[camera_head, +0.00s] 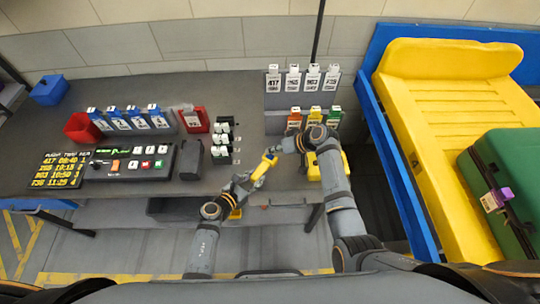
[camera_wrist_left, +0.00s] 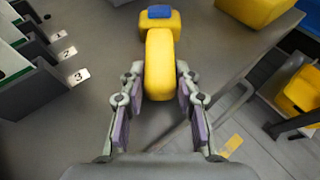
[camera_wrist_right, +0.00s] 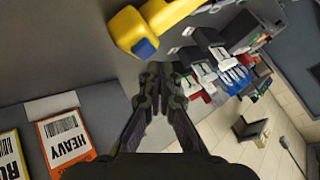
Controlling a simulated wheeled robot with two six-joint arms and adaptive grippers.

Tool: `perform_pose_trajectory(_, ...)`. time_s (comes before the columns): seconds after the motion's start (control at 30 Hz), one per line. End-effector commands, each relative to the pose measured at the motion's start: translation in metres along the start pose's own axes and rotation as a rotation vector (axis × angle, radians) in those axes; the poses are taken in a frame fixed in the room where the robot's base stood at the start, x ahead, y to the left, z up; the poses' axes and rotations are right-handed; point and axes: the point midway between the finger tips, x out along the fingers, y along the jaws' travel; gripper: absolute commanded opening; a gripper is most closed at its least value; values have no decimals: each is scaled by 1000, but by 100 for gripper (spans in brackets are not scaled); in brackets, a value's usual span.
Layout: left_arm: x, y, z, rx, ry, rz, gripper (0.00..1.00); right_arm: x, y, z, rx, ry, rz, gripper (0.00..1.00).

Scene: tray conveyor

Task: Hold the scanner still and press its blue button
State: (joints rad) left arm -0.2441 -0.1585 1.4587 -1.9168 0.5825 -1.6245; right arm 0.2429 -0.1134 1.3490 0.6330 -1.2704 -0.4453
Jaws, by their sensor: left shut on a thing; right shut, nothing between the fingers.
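The yellow scanner (camera_head: 262,170) is held up over the front edge of the counter, with its blue button (camera_head: 270,157) on the head end. My left gripper (camera_wrist_left: 159,82) is shut on the scanner's yellow handle (camera_wrist_left: 160,65), fingers on both sides; the blue button (camera_wrist_left: 159,12) faces up beyond the fingers, uncovered. My right gripper (camera_head: 278,149) is shut and empty, just right of the scanner head. In the right wrist view its closed fingertips (camera_wrist_right: 155,72) sit just below the blue button (camera_wrist_right: 145,47), seemingly apart from it; the exact gap is unclear.
A yellow block (camera_head: 328,166) is on the counter beside my right arm. Tag holders (camera_head: 313,118) stand behind it, including an orange HEAVY tag (camera_wrist_right: 65,140). A button panel (camera_head: 130,162) and a black slotted rack (camera_head: 222,148) lie left.

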Motion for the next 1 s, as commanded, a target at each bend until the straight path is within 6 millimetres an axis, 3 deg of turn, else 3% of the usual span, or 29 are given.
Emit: perform_pose_trajectory(1.0, 0, 0, 0, 0, -1, 0, 0, 7, 5, 5, 0, 0, 0, 0)
